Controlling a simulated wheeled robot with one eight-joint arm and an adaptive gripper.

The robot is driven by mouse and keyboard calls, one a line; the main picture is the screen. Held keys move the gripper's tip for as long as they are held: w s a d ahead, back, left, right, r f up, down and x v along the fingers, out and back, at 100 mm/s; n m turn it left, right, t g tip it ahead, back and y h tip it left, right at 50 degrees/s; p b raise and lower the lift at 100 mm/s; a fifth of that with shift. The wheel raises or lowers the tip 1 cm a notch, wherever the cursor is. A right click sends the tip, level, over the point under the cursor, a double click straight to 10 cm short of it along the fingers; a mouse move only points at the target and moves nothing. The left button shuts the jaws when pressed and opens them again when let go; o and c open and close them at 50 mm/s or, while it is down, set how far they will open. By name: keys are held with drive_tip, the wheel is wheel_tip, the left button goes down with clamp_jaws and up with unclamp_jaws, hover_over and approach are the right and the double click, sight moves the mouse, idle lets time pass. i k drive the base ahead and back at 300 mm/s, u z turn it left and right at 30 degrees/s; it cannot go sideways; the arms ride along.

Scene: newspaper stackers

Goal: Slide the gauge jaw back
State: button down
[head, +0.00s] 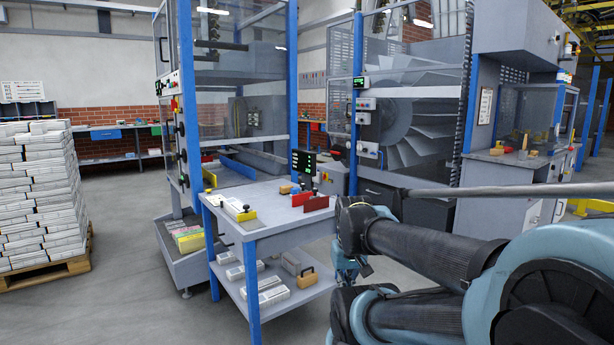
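A grey table (268,217) with blue legs stands in the middle of the head view. On its right part are two upright red plates (316,204) with dark knobs behind them. Which of these is the gauge jaw I cannot tell for sure. My arm reaches in from the right. My gripper (350,272) appears small and dark beside the table's right side, partly hidden by my arm. Its fingers are too unclear to read, and I see nothing held in it.
A lower shelf (262,309) holds paper bundles and a wooden-handled block. A small control box (304,162) stands behind the table. Blue-framed machines rise behind. A tall newspaper stack (40,195) on a pallet is at left.

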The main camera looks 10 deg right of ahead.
sight(248, 216)
drive_tip(key=u, duration=0.05)
drive_tip(key=i, duration=1)
drive_tip(key=z, duration=0.05)
